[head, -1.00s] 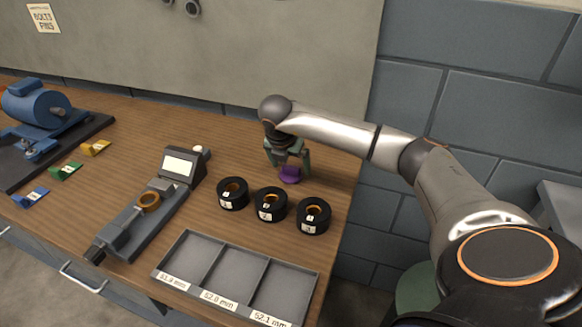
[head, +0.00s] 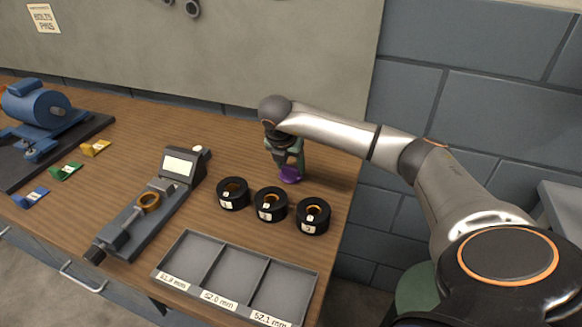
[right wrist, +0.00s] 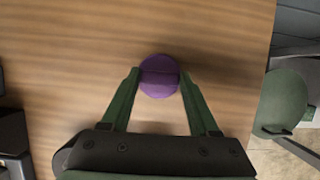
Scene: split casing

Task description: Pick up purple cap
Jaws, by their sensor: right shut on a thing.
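The purple cap (head: 290,176) is on the wooden table behind the row of black rings, near the table's right edge. My right gripper (head: 289,168) reaches down over it and is shut on it. In the right wrist view the cap (right wrist: 159,77) looks round with a raised bar across it, and the fingertips of my right gripper (right wrist: 159,74) are at either end of that bar. The cap appears to be at table level; I cannot tell whether it touches the wood. My left gripper is not in view.
Several black rings, such as the middle one (head: 271,205), stand just in front of the cap. A grey three-part tray (head: 207,262) lies at the front edge. A measuring device (head: 135,220) and a blue motor (head: 38,108) are to the left. Bare wood surrounds the cap's left side.

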